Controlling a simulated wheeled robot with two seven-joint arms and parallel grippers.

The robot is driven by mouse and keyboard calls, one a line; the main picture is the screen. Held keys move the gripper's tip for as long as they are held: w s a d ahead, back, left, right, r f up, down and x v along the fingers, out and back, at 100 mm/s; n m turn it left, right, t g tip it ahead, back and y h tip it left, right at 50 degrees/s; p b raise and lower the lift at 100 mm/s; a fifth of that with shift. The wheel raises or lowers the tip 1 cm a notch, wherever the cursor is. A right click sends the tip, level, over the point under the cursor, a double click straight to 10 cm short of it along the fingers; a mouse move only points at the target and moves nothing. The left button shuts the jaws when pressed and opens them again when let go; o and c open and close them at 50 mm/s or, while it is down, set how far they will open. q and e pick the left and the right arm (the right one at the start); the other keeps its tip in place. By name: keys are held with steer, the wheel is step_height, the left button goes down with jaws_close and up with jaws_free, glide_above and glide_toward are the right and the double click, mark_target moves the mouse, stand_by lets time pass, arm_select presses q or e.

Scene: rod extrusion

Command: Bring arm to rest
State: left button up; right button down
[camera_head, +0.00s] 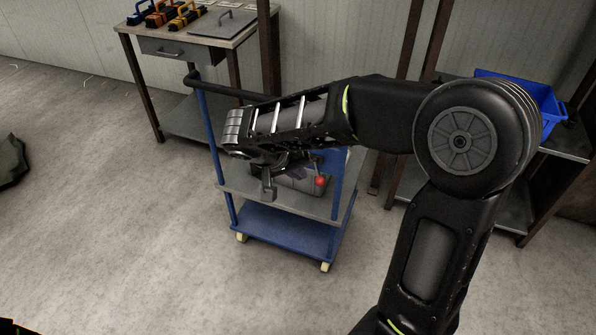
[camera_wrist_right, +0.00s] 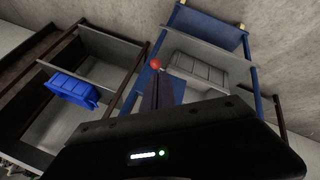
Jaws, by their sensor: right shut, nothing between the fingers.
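My right arm reaches in from the lower right of the head view, bends at the elbow and extends left. Its right gripper (camera_head: 268,188) is shut and empty, held in front of the blue trolley (camera_head: 285,235). In the right wrist view the trolley (camera_wrist_right: 206,26) stands at the upper right, beyond the dark edge of my wrist. A grey case (camera_head: 303,183) rests on the trolley's grey shelf, partly hidden behind my gripper. A red ball-shaped knob (camera_head: 320,181) shows beside the gripper; it also shows in the right wrist view (camera_wrist_right: 156,64). My left gripper is not in view.
A table (camera_head: 190,36) with several handled tools stands at the back left. A blue bin (camera_head: 548,99) sits on a shelf rack at the right, partly behind my elbow. A dark green object (camera_head: 10,160) lies at the left edge. The floor left of the trolley is clear.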

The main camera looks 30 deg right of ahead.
stand_by(0.4)
steer(key=a+f+n+y+p, duration=0.1)
steer(key=a+f+n+y, duration=0.15)
steer(key=a+f, duration=0.4)
steer(key=a+f+n+t+y+p, duration=0.1)
steer(key=a+f+n+y+p, duration=0.2)
steer(key=a, duration=0.6)
steer(key=a+f+n+y, duration=0.1)
steer(key=a+f+y, duration=0.4)
steer(key=a, duration=0.3)
steer(key=s+f+m+g+p, duration=0.1)
steer(key=s+f+p, duration=0.1)
steer(key=s+f, duration=0.3)
steer(key=s+a+f+m+g+p, duration=0.1)
steer(key=s+f, duration=0.4)
steer(key=s, duration=0.7)
steer(key=shift+s+a+f+m+g+p, duration=0.15)
steer(key=shift+s+m+g+p, duration=0.15)
steer(key=shift+m+p, duration=0.45)
